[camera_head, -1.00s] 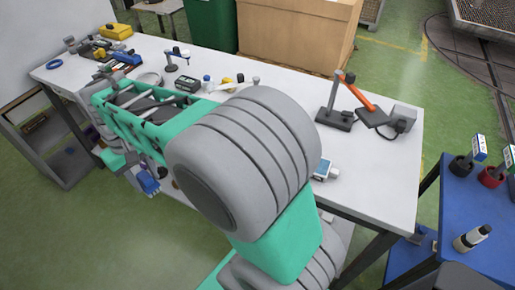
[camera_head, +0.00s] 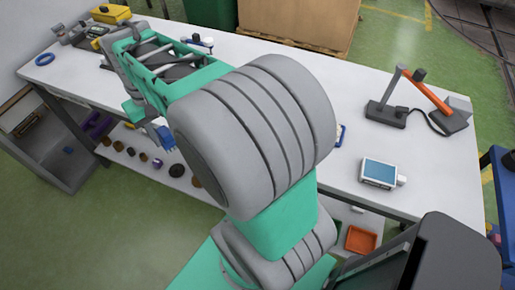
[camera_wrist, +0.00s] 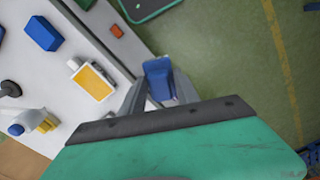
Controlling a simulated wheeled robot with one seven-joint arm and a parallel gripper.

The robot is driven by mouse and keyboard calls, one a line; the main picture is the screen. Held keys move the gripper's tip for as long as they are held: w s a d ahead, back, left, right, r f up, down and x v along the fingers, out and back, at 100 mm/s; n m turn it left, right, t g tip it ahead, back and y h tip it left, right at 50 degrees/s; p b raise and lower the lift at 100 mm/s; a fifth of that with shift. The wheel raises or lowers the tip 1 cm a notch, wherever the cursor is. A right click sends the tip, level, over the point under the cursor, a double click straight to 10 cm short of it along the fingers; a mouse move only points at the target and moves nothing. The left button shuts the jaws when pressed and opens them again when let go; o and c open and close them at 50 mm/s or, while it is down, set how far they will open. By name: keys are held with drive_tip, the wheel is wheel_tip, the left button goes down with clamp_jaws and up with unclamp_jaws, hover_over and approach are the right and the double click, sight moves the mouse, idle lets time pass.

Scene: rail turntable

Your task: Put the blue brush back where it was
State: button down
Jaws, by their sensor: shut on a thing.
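The blue brush (camera_wrist: 158,78) sits between the two fingers of my gripper (camera_wrist: 160,95) in the wrist view, and the jaws are shut on it. In the head view the brush is a small blue patch (camera_head: 166,137) at the end of my gripper (camera_head: 158,128), in front of the workbench's front edge. Much of the gripper and part of the bench behind it are hidden by my arm. In the wrist view the floor lies beneath the brush, with the bench top (camera_wrist: 66,88) to the left.
The white workbench (camera_head: 335,160) holds a blue ring (camera_head: 45,59), a yellow case (camera_head: 111,13), an orange-armed stand (camera_head: 425,92) and a meter with a blue screen (camera_head: 378,172). Several small round items and an orange tray (camera_head: 361,239) are on its lower shelf. Green floor (camera_head: 90,225) is clear at the front left.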

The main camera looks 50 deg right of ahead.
drive_tip(key=s+d+r+m, duration=0.2)
drive_tip(key=s+d+m, duration=0.5)
drive_tip(key=s+d, duration=0.85)
drive_tip(key=s+a+m, duration=0.3)
drive_tip(key=s+m, duration=0.3)
drive_tip(key=s, duration=1.2)
drive_tip(key=d+f+p, duration=0.1)
drive_tip(key=d+f, duration=0.2)
drive_tip(key=d, duration=0.1)
drive_tip(key=d+f+p, duration=0.1)
drive_tip(key=d+f, duration=0.3)
drive_tip(key=d, duration=0.1)
drive_tip(key=w+d+f+p, duration=0.1)
drive_tip(key=d+f, duration=0.2)
drive_tip(key=d, duration=0.1)
drive_tip(key=shift+d+f, duration=0.25)
drive_tip(key=shift+f, duration=1.4)
